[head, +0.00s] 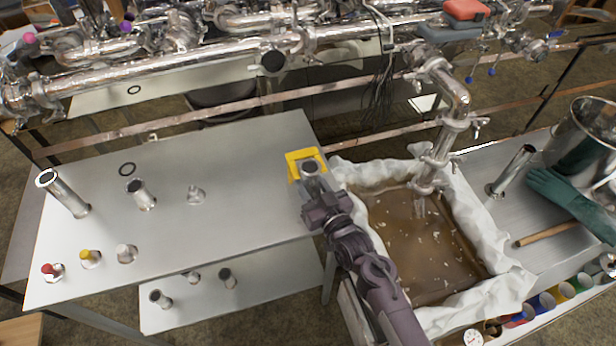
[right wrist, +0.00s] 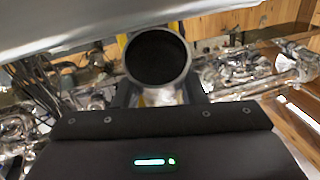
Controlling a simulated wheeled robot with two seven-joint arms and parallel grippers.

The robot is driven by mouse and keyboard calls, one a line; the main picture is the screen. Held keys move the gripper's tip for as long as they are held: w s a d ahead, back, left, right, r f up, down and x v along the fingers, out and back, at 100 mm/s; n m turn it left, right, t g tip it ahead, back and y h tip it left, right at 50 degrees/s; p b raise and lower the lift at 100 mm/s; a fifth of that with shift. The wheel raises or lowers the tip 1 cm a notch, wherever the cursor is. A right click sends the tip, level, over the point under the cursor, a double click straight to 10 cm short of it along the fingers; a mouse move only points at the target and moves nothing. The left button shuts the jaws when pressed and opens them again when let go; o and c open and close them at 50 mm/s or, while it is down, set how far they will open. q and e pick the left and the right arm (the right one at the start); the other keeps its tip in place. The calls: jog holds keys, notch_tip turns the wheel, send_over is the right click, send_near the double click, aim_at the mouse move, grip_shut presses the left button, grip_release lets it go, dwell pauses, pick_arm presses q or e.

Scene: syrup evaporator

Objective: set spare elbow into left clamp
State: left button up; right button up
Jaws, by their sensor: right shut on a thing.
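My right gripper (head: 311,178) is at the right edge of the grey metal table (head: 245,190). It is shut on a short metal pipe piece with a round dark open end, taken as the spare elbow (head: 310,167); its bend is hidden. In the right wrist view the open end of the spare elbow (right wrist: 157,60) faces the camera between the dark fingers. A yellow bracket-like piece (head: 303,154) shows just beyond it; I cannot tell whether they touch. I cannot make out which fitting is the left clamp. My left gripper is not in view.
Upright pipe fittings (head: 141,194) stand on the table's left side. A cloth-lined pan of brown liquid (head: 410,235) lies to the right, under a bent pipe (head: 446,90). Shiny pipework (head: 170,67) runs across the back. A green glove (head: 565,195) lies far right.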

jog(key=shift+w+a+r+p, duration=0.25)
jog(key=shift+w+a+p, duration=0.2)
jog(key=shift+w+p, duration=0.3)
jog(key=shift+w+f, duration=0.1)
jog(key=shift+s+d, duration=0.1)
jog(key=shift+s, duration=0.1)
jog(key=shift+f, duration=0.2)
jog(key=o, duration=1.1)
jog(key=shift+c, duration=0.2)
